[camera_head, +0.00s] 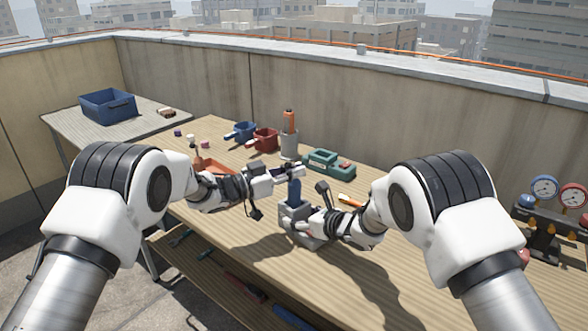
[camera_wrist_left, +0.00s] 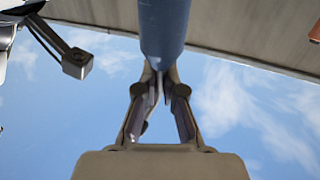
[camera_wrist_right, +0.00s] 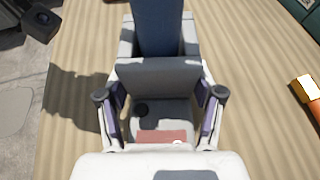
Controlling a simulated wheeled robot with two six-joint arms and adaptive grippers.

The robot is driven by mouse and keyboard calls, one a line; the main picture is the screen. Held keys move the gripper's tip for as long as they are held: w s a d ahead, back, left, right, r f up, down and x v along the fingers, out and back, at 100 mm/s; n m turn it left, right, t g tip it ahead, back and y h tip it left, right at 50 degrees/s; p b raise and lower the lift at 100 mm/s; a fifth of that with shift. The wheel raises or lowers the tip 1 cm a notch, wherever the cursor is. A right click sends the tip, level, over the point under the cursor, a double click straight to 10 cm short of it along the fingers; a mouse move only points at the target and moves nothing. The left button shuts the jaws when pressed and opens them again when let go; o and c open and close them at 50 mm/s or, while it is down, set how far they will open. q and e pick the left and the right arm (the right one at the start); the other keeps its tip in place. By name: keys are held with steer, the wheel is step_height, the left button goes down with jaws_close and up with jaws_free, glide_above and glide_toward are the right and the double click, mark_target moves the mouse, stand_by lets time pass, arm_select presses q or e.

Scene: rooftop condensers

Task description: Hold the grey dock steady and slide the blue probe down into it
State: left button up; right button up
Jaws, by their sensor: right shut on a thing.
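The grey dock (camera_head: 297,222) stands on the wooden bench, and the blue probe (camera_head: 294,192) stands upright in its top. How deep it sits is hidden. My right gripper (camera_wrist_right: 160,95) is shut on the dock (camera_wrist_right: 152,78), with one finger on each side; the probe (camera_wrist_right: 158,28) rises beyond it. My left gripper (camera_head: 298,171) is at the probe's top end. In the left wrist view its fingertips (camera_wrist_left: 159,76) come together right by the end of the probe (camera_wrist_left: 164,28); no part of the probe clearly shows between them.
Behind the dock stand a blue bin (camera_head: 241,131), a red bin (camera_head: 264,139), a grey holder (camera_head: 289,146) with an orange-handled tool, and a green case (camera_head: 328,163). Gauges (camera_head: 545,190) stand at the right. A blue crate (camera_head: 108,106) is on the side table. The front bench area is clear.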

arm_select(q)
steer(key=o, duration=0.5)
arm_select(e)
steer(key=shift+f, duration=0.1)
arm_select(q)
steer(key=v, duration=1.2)
arm_select(e)
steer(key=o, duration=1.5)
steer(key=shift+c, duration=0.2)
steer(key=shift+o, duration=0.4)
